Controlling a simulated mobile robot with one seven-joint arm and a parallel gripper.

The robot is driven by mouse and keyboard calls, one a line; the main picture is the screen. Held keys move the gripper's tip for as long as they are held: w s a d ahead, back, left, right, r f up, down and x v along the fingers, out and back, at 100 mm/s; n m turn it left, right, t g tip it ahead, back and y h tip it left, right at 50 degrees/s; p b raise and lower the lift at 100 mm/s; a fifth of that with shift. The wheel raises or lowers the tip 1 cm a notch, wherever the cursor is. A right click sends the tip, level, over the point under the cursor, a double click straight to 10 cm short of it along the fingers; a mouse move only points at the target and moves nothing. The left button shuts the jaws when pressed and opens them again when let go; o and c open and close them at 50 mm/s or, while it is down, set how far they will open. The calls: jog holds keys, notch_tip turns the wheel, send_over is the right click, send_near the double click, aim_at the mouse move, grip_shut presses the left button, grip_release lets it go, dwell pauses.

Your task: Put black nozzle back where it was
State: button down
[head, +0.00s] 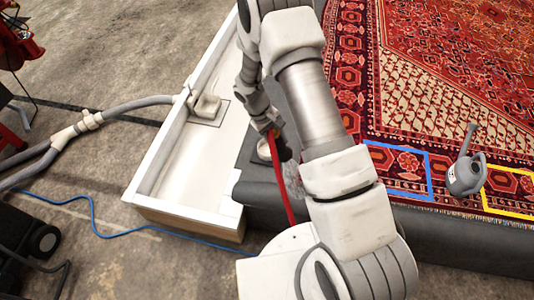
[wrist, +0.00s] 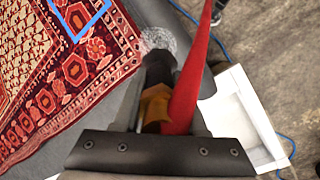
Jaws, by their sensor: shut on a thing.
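The black nozzle (head: 284,152) has an orange part behind it and a red hose (head: 281,185). My gripper (head: 270,126) is shut on the nozzle's orange part and holds it near the grey slab's edge, between the white trough and the rug. In the wrist view the black nozzle (wrist: 160,66) points away from my gripper (wrist: 158,105), with the red hose (wrist: 190,75) crossing beside it. A pale speckled patch (wrist: 160,39) shows at the nozzle's tip; I cannot tell whether it is spray. My arm hides part of the slab and rug.
A patterned red rug (head: 430,80) lies on the grey slab (head: 440,235). A blue outline (head: 428,170) and a yellow outline (head: 510,172) mark its front edge. The white trough (head: 160,165) holds a hose fitting (head: 207,107).

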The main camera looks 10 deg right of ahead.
jog(key=w+f+n+t+y+b, duration=0.1)
jog(key=w+f+n+t+b, duration=0.1)
jog(key=w+f+n+b, duration=0.55)
jog(key=w+f+n+t+y+b, duration=0.1)
jog(key=w+f+n+b, duration=0.2)
jog(key=w+f+n, duration=0.55)
jog(key=w+d+f+n+y+b, duration=0.2)
jog(key=w+d+f+n+b, duration=0.2)
jog(key=w+d+n+b, duration=0.7)
jog(key=s+a+f+b, duration=0.2)
jog(key=s+a+f, duration=0.1)
jog(key=a+f, duration=0.6)
jog(key=shift+a+f+m, duration=0.3)
jog(key=shift+f, duration=0.75)
jog(key=shift+f, duration=0.1)
